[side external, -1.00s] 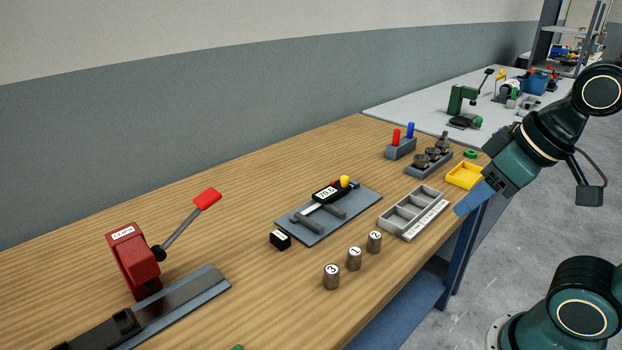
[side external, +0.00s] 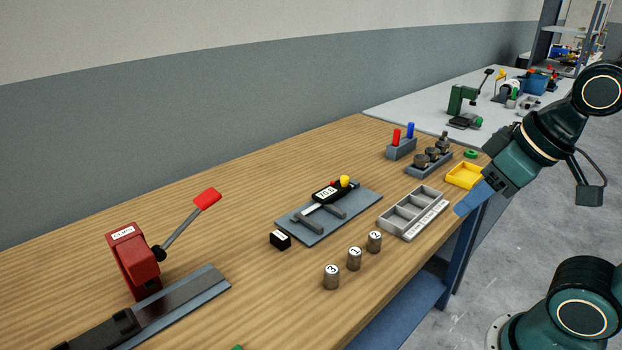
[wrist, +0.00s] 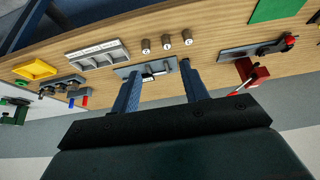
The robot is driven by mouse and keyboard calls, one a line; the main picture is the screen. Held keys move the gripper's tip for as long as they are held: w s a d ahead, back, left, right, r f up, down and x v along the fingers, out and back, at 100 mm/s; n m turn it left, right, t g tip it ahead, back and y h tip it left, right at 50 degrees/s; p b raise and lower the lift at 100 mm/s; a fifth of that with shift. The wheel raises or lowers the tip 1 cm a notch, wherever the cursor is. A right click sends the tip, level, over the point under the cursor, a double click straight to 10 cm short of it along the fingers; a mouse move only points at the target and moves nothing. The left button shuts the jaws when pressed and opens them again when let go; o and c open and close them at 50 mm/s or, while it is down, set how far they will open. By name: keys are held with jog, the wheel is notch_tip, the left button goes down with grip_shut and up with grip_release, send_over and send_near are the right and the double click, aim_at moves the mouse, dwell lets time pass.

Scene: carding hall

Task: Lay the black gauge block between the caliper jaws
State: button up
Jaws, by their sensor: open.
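The black gauge block (side external: 280,239), with a white label on top, lies on the wooden bench just left of the caliper plate (side external: 312,239). The caliper (side external: 326,193) lies on this grey plate, with a digital display, a yellow knob and two grey jaws standing apart with an empty gap between them. My gripper (side external: 474,199) is over the bench's right edge in the side view, away from block and caliper. In the wrist view my gripper (wrist: 160,69) is open and empty, its fingers framing the distant caliper (wrist: 152,73). The block is not clearly visible there, perhaps behind a finger.
Three numbered cylinders (side external: 354,258) stand in front of the caliper plate. A grey compartment tray (side external: 398,231), yellow tray (side external: 465,176) and socketed holders (side external: 402,150) are to the right. A red lever press (side external: 133,261) stands left. Bare wood lies behind the block.

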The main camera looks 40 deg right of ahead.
dwell(0.4)
jog(key=o, duration=0.5)
jog(key=shift+c, duration=0.2)
